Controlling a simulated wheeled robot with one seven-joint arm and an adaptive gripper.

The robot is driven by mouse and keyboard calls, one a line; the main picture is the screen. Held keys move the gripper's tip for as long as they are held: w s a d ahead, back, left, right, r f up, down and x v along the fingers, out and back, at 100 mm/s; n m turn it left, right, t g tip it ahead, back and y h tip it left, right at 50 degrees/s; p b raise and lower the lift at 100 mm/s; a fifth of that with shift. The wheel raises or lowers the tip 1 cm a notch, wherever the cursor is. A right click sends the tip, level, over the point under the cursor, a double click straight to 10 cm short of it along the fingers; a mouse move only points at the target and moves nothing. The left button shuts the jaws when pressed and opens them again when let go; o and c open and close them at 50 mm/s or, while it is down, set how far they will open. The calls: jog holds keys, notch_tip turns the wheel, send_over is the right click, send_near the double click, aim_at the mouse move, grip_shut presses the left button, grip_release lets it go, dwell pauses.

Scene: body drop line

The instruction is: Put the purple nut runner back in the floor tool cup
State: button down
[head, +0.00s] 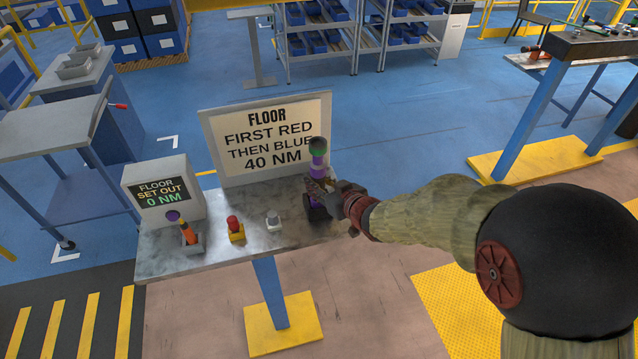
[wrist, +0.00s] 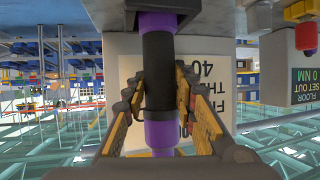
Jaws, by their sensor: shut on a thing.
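The purple nut runner (head: 319,163) stands upright at the right end of the small steel table (head: 190,261), with a green and dark top end. My gripper (head: 326,190) is shut around its middle. In the wrist view, which is upside down, my gripper (wrist: 158,95) has a finger on each side of the runner's black grip (wrist: 158,65), with purple above and below. The runner's lower end is near the table top. A dark shape (head: 318,213) shows at its foot; I cannot tell whether this is the tool cup or whether the runner sits in it.
A sign (head: 268,140) reading "FLOOR FIRST RED THEN BLUE 40 NM" stands behind. A display (head: 160,193) reads "SET OUT 0 NM".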

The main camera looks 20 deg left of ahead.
jog(key=shift+f+b, duration=0.4)
jog(key=c, duration=1.5)
grip_release()
jog(key=shift+o, duration=0.8)
jog(key=shift+f, duration=0.1)
jog(key=shift+f, duration=0.15)
jog(key=shift+p+v, duration=0.4)
jog(key=shift+v, duration=0.45)
jog(key=shift+p+v, duration=1.15)
jog(key=shift+v, duration=1.55)
